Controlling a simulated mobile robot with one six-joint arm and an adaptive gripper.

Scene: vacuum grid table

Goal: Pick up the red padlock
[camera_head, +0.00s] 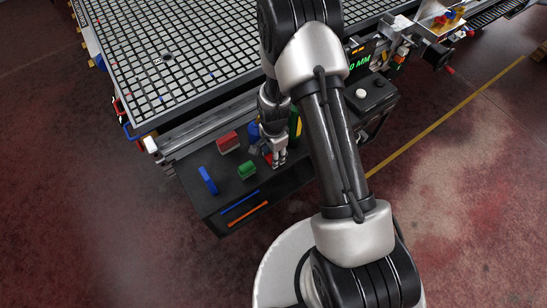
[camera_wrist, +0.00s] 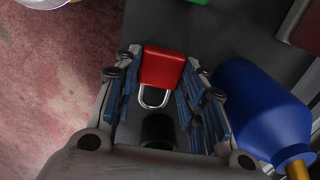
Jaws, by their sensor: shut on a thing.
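The red padlock (camera_wrist: 163,67) is between my fingertips in the wrist view, with its red body away from the palm and its silver shackle toward it. My gripper (camera_wrist: 160,72) is shut on it, one finger pad on each side. In the head view my gripper (camera_head: 278,162) points down at the dark shelf beside the grid table. Only a small bit of red shows by the fingers there, and the arm hides part of the area. I cannot tell whether the padlock is clear of the shelf.
A blue bottle (camera_wrist: 258,108) with a brass-coloured tip lies close right of my gripper. On the dark shelf (camera_head: 217,211) are a red block (camera_head: 228,141), a green object (camera_head: 247,170) and a blue object (camera_head: 208,180). The grid table (camera_head: 180,50) rises behind.

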